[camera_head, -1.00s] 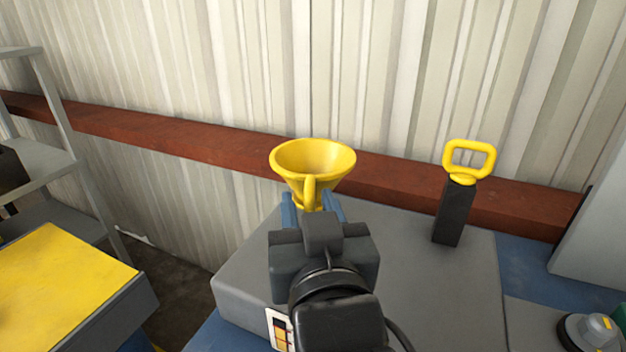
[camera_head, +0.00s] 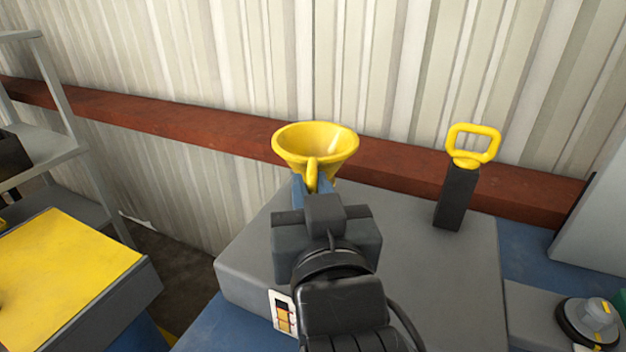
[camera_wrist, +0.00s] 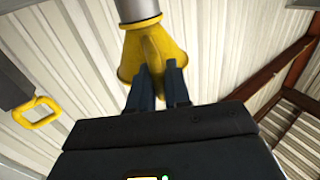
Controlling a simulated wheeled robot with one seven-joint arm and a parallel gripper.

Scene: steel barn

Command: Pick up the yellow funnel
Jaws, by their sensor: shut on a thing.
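The yellow funnel (camera_head: 315,146) is upright, wide mouth up, over the back of the grey box in the head view. My gripper (camera_head: 312,184) is on its near side, with its blue fingers closed on a narrow yellow part below the rim. In the wrist view the funnel (camera_wrist: 152,52) lies between and beyond the fingertips (camera_wrist: 158,80). The gripper hides the lower end of the funnel, so I cannot tell whether it touches the box.
The grey box (camera_head: 440,270) lies under my gripper. A black tool with a yellow loop handle (camera_head: 456,190) stands on it at the right. A red beam (camera_head: 420,178) and corrugated wall are close behind. A yellow-topped cart (camera_head: 65,262) and grey shelf (camera_head: 50,165) are at the left.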

